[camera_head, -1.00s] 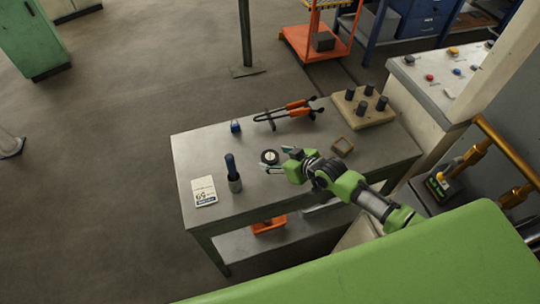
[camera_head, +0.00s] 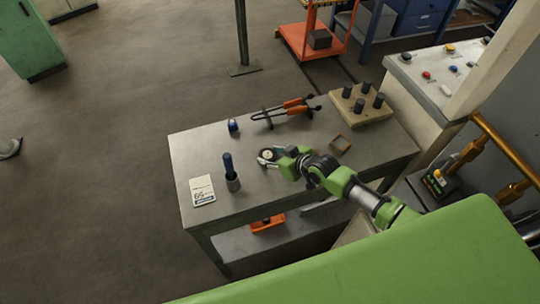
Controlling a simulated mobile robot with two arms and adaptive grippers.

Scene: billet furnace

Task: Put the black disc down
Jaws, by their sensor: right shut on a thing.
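The black disc (camera_head: 268,155) with a pale centre is at the middle of the grey metal table (camera_head: 215,150). My right gripper (camera_head: 272,157) reaches in from the right and is shut on the disc, with its fingers at the disc's sides. The disc is at or very near the tabletop; I cannot tell whether it touches. My left gripper is not in view.
The table's left part is mostly clear.

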